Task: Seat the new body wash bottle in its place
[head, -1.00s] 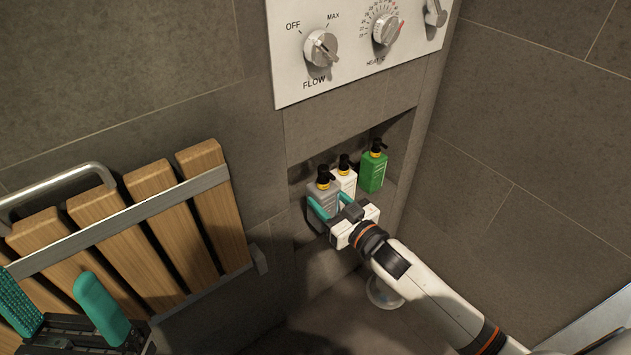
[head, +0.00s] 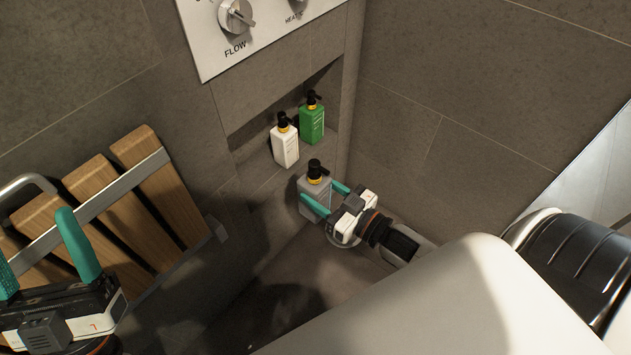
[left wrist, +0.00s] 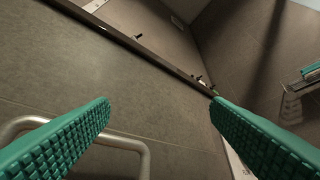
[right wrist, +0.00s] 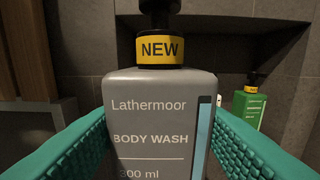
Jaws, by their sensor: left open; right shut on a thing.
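The new body wash bottle (head: 316,188) is grey with a black pump and a yellow neck band. In the right wrist view the bottle (right wrist: 160,110) reads "NEW", "Lathermoor" and "BODY WASH", with a blue stripe at its right side. My right gripper (head: 322,196) is shut on its body and holds it roughly upright, in front of and below the wall niche (head: 255,128). A white bottle (head: 285,147) and a green bottle (head: 312,122) stand in the niche. My left gripper (head: 38,245) is open and empty, left of the niche.
A folded wooden slat seat (head: 120,190) with a metal bar is on the wall at the left. The control panel (head: 265,35) with knobs is above the niche. The niche's left part, beside the white bottle, looks free.

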